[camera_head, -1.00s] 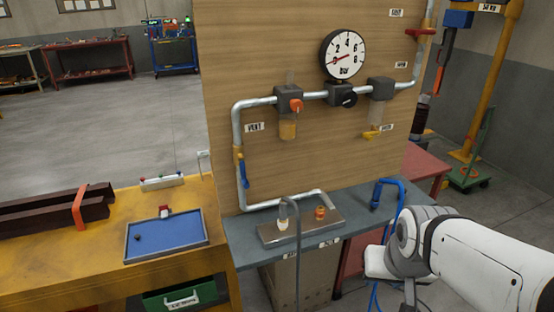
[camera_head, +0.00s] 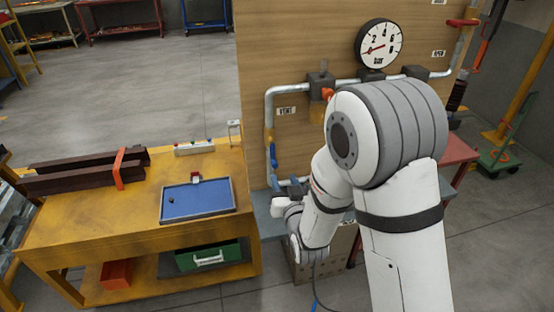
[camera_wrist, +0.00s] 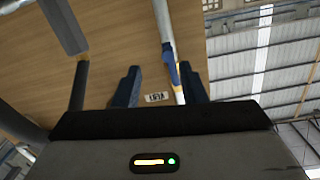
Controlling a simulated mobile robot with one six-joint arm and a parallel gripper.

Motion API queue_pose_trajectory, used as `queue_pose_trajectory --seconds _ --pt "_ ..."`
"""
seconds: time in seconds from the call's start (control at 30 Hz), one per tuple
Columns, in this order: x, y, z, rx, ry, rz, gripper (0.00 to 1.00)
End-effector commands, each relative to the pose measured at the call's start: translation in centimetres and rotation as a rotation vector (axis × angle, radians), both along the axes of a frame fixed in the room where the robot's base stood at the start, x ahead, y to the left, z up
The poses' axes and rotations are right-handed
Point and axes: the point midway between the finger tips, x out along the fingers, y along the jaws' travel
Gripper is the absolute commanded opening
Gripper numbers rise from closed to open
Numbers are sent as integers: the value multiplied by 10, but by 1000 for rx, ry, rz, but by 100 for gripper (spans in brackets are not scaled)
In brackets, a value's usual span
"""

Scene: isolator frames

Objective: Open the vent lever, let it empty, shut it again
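The blue vent lever (camera_head: 273,155) lies along the vertical pipe (camera_head: 269,125) at the board's left, below the VENT label (camera_head: 286,111). In the wrist view the lever (camera_wrist: 175,73) also lies along its pipe, near the right finger, with the VENT label (camera_wrist: 157,97) beside it. My gripper (camera_wrist: 159,68) is open, its two dark blue fingers apart and pointing toward the board. I cannot tell whether a finger touches the lever. The round gauge (camera_head: 378,42) has its red needle at the low end, below the 2. My arm hides much of the board's lower part.
A yellow bench (camera_head: 100,218) with a blue tray (camera_head: 198,202) and dark bars (camera_head: 75,178) stands to the left. The blue-grey shelf (camera_head: 268,224) below the board is mostly hidden by my arm. A red handle (camera_head: 463,22) sits at upper right.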

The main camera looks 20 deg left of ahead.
Motion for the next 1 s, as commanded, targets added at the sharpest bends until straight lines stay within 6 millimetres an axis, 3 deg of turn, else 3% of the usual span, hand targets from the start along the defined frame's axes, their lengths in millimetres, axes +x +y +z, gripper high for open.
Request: queue_pose_trajectory --seconds 0.17,0.6,1.0 --pt "1 11 3 22 -34 14 38" --pt "54 44 3 22 -36 15 38" --pt "61 48 1 21 -35 15 37"
